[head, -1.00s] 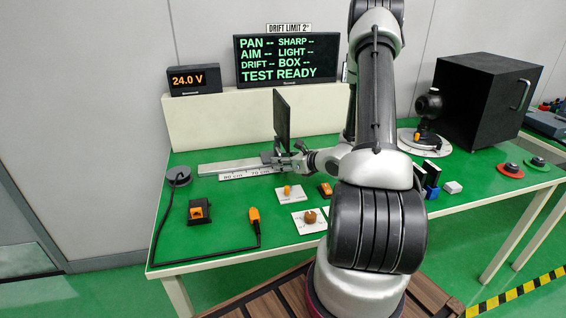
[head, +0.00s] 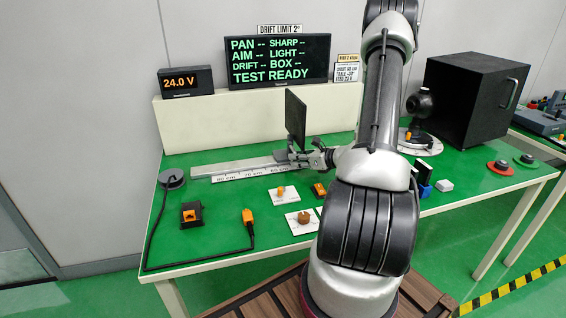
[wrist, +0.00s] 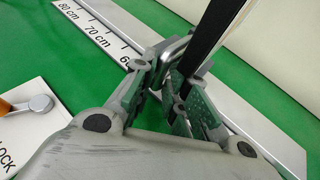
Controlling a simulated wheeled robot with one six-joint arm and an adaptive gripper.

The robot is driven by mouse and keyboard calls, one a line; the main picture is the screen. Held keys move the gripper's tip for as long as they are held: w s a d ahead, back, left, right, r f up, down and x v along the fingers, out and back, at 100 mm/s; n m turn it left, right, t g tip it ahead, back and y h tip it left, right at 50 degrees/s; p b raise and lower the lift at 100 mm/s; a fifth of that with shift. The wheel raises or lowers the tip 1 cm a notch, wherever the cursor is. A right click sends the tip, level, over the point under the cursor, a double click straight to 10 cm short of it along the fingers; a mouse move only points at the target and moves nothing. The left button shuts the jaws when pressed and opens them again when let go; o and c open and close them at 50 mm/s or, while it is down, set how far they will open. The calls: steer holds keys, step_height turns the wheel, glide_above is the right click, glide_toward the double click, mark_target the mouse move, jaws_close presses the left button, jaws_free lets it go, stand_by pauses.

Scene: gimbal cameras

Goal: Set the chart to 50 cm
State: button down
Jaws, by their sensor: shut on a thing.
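The chart (head: 296,115) is a thin dark upright panel, standing on a carriage on the grey metal rail (head: 205,171). A white scale strip (head: 230,177) along the rail reads 80, 70 and 60 cm, falling to the right. The chart stands just right of the 60 cm label. My gripper (head: 297,158) is shut at the foot of the chart. In the wrist view, the fingers (wrist: 165,92) close around a piece at the base of the chart (wrist: 207,35).
In front of the rail lie white plates with an orange lever (head: 281,191) and a brown knob (head: 304,217), and a cabled orange plug (head: 248,216). A camera on a gimbal (head: 418,108) and a black box (head: 475,98) stand at right. My arm hides the rail's right part.

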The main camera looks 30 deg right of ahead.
steer(key=shift+s+d, duration=0.2)
steer(key=shift+d, duration=0.55)
steer(key=c, duration=1.5)
jaws_free()
steer(key=v, duration=1.2)
steer(key=shift+r, duration=0.1)
